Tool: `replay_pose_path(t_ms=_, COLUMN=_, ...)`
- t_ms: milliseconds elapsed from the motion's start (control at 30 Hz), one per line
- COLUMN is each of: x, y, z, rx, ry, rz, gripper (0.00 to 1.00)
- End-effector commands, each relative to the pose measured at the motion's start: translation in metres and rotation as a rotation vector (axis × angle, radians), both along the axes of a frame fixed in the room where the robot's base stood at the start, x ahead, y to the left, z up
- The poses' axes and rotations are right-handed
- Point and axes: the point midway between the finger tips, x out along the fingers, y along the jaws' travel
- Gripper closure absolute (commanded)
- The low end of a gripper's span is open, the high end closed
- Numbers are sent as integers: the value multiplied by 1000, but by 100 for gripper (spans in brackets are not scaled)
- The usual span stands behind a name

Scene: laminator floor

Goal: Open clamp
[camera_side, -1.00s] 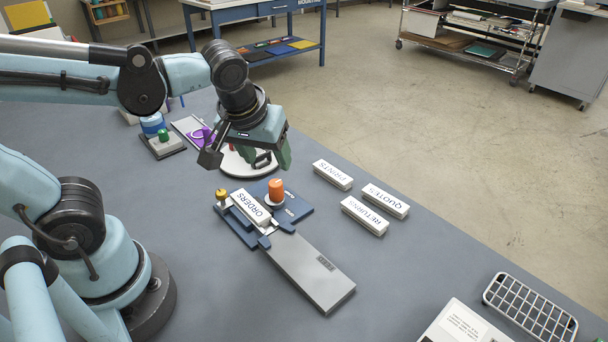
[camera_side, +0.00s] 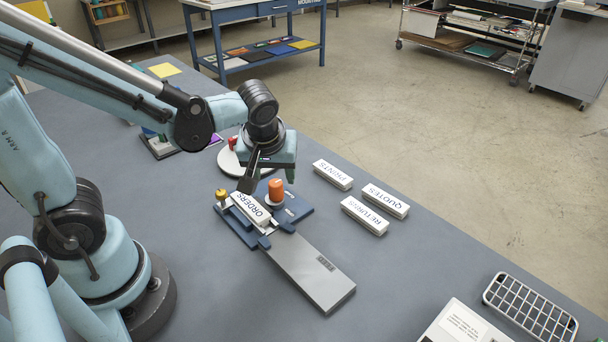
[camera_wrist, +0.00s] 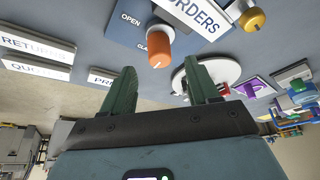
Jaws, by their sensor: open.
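The clamp fixture (camera_side: 240,235) is a blue plate with an orange knob (camera_side: 276,188), a brass knob (camera_side: 221,195) and a long grey plate (camera_side: 312,272) extending from it. A white ORDERS block (camera_side: 250,207) sits in it. In the wrist view the orange knob (camera_wrist: 160,46) has a white line on its end, and the blue plate reads OPEN and a partly hidden word beginning CLA. My gripper (camera_side: 270,176) is above the orange knob, open and empty. In the wrist view its green fingers (camera_wrist: 161,78) are spread, with the knob ahead between their directions, apparently untouched.
White PRINTS (camera_side: 332,174), QUOTES (camera_side: 386,201) and RETURNS (camera_side: 365,215) blocks lie right of the fixture. A round white plate (camera_side: 229,163) is behind my gripper. A wire rack (camera_side: 530,308) stands at front right. The table between rack and blocks is clear.

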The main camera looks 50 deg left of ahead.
Motion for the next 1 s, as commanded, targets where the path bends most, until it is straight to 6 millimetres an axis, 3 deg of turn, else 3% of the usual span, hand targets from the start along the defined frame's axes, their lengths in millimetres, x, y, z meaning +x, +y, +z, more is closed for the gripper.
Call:
replay_pose_path(t_ms=400, x=11, y=11, z=-38, rx=-1, ry=1, rz=0, gripper=40)
replay_pose_path(t_ms=900, x=13, y=14, z=-46, rx=0, ry=0, rz=0, gripper=40)
replay_pose_path(t_ms=1000, x=13, y=14, z=-46, rx=0, ry=0, rz=0, gripper=52)
